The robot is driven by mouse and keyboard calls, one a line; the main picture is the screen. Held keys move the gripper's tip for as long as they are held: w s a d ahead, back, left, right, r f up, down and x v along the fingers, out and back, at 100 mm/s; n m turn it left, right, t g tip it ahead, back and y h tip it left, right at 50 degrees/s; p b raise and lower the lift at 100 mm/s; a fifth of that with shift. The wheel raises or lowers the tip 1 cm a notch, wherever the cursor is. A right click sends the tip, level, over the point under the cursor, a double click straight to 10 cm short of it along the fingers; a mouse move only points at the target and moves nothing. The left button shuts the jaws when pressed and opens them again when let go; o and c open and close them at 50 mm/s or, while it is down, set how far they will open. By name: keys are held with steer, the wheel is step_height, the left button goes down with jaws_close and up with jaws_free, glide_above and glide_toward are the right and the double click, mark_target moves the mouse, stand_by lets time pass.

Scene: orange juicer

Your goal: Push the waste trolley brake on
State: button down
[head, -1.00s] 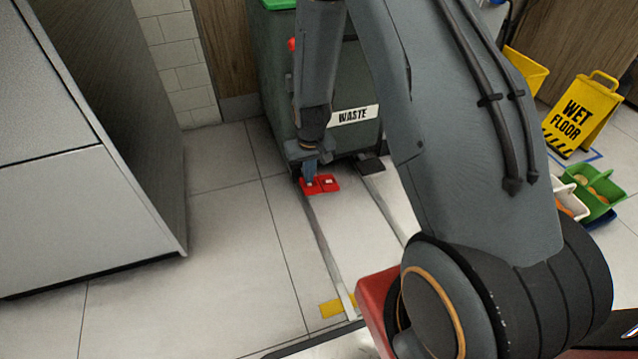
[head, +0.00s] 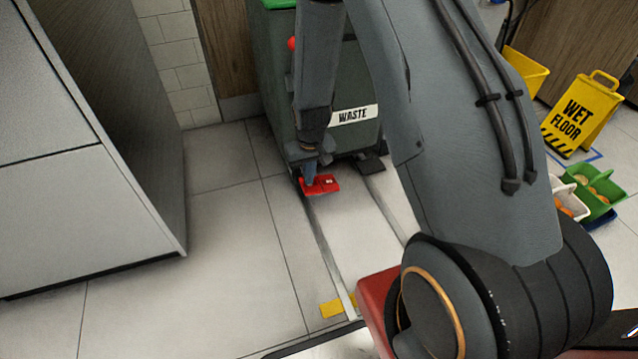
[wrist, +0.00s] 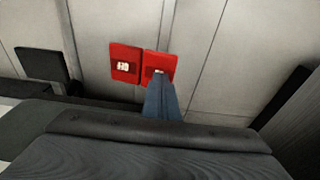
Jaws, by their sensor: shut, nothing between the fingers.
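The dark green waste trolley (head: 279,82), with a white WASTE label, stands against the back wall. Two red pedals sit low at its front left corner; the right-hand one (head: 329,184) shows in the head view. In the wrist view both show side by side: the left pedal (wrist: 125,63) is clear with a white mark, and the other pedal (wrist: 158,62) is partly covered by my fingers. My gripper (head: 309,184) is shut and empty, pointing down with its tips at this covered pedal. They appear to touch it; pedal depth is hard to judge.
A black pad (head: 370,164) sits right of the pedals. A grey cabinet (head: 80,215) stands at the left. A yellow wet floor sign (head: 577,115) and a green crate (head: 607,197) are at the right. The tiled floor between cabinet and pedals is clear.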

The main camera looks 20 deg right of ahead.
steer(key=shift+f, duration=0.55)
stand_by(0.4)
step_height(320, 180, up, 7)
steer(key=p, duration=0.6)
steer(key=shift+r, duration=0.1)
stand_by(0.4)
